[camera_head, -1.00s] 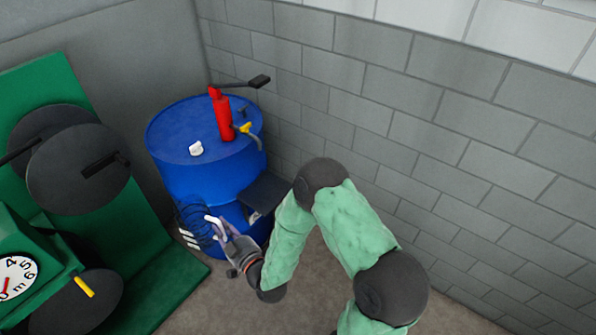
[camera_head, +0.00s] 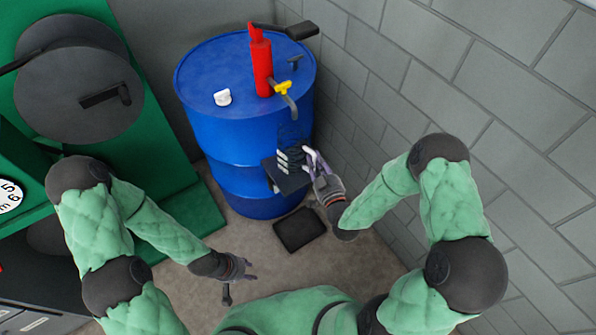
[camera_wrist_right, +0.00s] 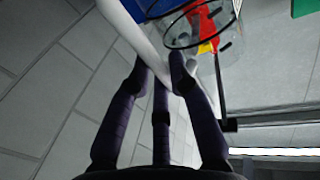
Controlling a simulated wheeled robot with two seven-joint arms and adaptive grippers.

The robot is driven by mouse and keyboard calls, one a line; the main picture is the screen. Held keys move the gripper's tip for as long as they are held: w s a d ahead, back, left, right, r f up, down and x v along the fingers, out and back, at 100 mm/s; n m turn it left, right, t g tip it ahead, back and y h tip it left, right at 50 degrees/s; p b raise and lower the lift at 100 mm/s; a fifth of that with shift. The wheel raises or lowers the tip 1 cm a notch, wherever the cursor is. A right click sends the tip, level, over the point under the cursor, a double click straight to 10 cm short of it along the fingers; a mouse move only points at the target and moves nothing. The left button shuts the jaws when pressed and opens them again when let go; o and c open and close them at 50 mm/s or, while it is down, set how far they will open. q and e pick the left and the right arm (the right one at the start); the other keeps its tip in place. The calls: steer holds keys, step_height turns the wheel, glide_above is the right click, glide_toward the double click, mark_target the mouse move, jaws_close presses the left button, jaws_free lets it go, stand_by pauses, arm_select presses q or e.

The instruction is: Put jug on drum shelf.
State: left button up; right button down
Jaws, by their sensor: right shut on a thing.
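The jug (camera_head: 291,153) is see-through with black rings, white stripes and a white handle. In the head view it overlaps the dark drum shelf (camera_head: 287,183) on the front of the blue drum; I cannot tell whether it touches it. My right gripper (camera_head: 311,160) is shut on the jug's handle, at the jug's right side. In the right wrist view the white handle (camera_wrist_right: 146,40) runs between the fingertips (camera_wrist_right: 163,78), with the clear jug (camera_wrist_right: 205,28) beyond. My left gripper (camera_head: 246,268) is low over the floor, away from the jug; its opening is unclear.
The blue drum (camera_head: 228,125) carries a red pump (camera_head: 262,65) with a yellow-handled spout (camera_head: 284,90) and a white cap (camera_head: 222,97). A dark flat tray (camera_head: 300,230) lies on the floor below the shelf. A green machine stands left and a block wall right.

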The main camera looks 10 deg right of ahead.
steer(key=w+d+n+y+b, duration=0.2)
steer(key=w+d, duration=0.2)
steer(key=w, duration=0.4)
step_height(320, 180, down, 10)
steer(key=b, duration=0.3)
steer(key=shift+a+f+b, duration=0.2)
steer(key=shift+a+b, duration=0.1)
steer(key=shift+a, duration=0.05)
steer(key=shift+s, duration=0.1)
steer(key=shift+f, duration=0.15)
steer(key=c, duration=1.1)
jaws_free()
steer(key=shift+c, duration=0.2)
